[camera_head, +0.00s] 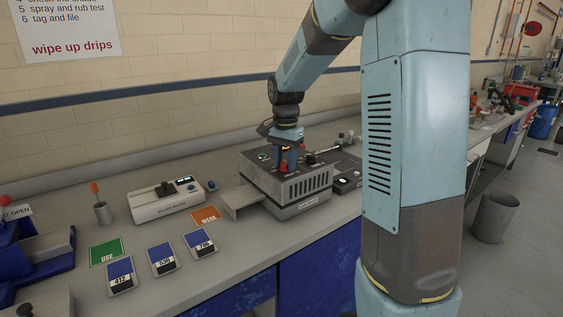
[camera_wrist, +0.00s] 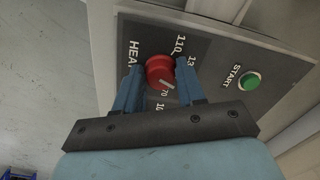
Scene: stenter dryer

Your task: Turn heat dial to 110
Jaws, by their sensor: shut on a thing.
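The stenter dryer (camera_head: 298,186) is a grey box on the bench in the head view. In the wrist view its panel (camera_wrist: 200,50) carries a round red heat dial (camera_wrist: 158,74) beside the word HEAT, with marks including 110 and 70 around it. The dial's white pointer line slants down and right in the picture, near the 70 mark; its exact reading is unclear. My gripper (camera_wrist: 160,68) has its two blue fingers on either side of the dial, shut on it. In the head view my gripper (camera_head: 287,160) reaches down onto the dryer's top and hides much of the dial.
A green START button (camera_wrist: 248,81) sits on the panel right of the dial in the wrist view.

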